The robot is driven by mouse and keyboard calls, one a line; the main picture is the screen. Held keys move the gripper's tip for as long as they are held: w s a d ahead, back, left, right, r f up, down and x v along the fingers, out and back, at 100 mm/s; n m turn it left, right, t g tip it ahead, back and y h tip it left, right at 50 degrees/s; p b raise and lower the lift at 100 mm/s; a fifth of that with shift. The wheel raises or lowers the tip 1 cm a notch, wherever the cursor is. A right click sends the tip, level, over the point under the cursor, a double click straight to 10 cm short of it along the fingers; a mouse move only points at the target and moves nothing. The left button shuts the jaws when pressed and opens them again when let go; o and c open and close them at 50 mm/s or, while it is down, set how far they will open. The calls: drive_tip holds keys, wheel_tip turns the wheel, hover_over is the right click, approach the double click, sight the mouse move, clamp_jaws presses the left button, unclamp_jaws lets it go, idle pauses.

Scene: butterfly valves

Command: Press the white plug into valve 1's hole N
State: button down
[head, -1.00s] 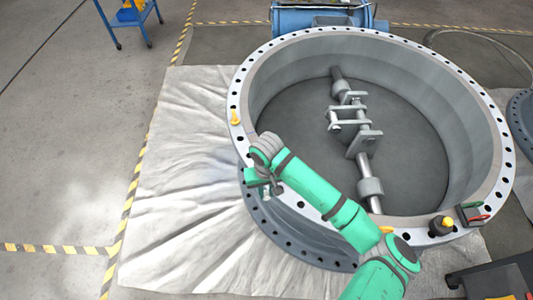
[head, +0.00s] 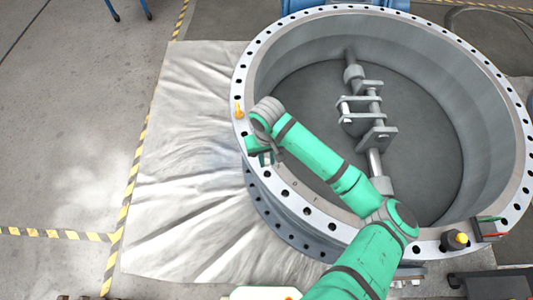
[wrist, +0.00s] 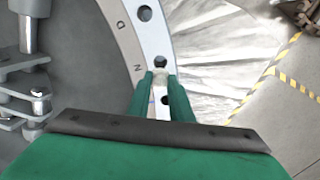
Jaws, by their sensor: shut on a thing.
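Valve 1 (head: 300,50) is a large grey ring with holes along its pale flange. In the wrist view, hole N (wrist: 161,62) is a dark hole in the flange, with the letter N on the inner band beside it. My gripper (wrist: 160,76) is shut on the white plug (wrist: 159,78), of which only a small pale part shows between the fingertips. The plug is right next to hole N in the picture; I cannot tell whether its tip is in the hole or above it. In the head view, my gripper (head: 262,152) is over the left rim, its fingers partly hidden.
A yellow plug (head: 239,110) stands on the left rim near my gripper. A black and yellow item (head: 455,240) and a dark box (head: 488,228) sit on the front right rim. The valve's shaft (head: 376,165) crosses its opening. A pale sheet (head: 190,150) lies at the left.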

sight(269, 166)
drive_tip(key=shift+s+d+f, duration=0.1)
drive_tip(key=shift+s+f, duration=0.15)
drive_tip(key=shift+f, duration=0.4)
drive_tip(key=shift+s+d+f, duration=0.1)
drive_tip(key=shift+s+f, duration=0.1)
drive_tip(key=shift+f, duration=0.4)
drive_tip(key=shift+a+f, duration=0.1)
drive_tip(key=shift+f, duration=1)
drive_tip(key=shift+w+f, duration=0.1)
drive_tip(key=shift+f, duration=0.05)
drive_tip(key=shift+w, duration=0.1)
drive_tip(key=shift+f, duration=0.1)
drive_tip(key=shift+s, duration=0.2)
drive_tip(key=shift+a, duration=0.1)
drive_tip(key=shift+d, duration=0.25)
drive_tip(key=shift+w+a+f, duration=0.1)
drive_tip(key=shift+a+f, duration=0.1)
drive_tip(key=shift+f, duration=0.5)
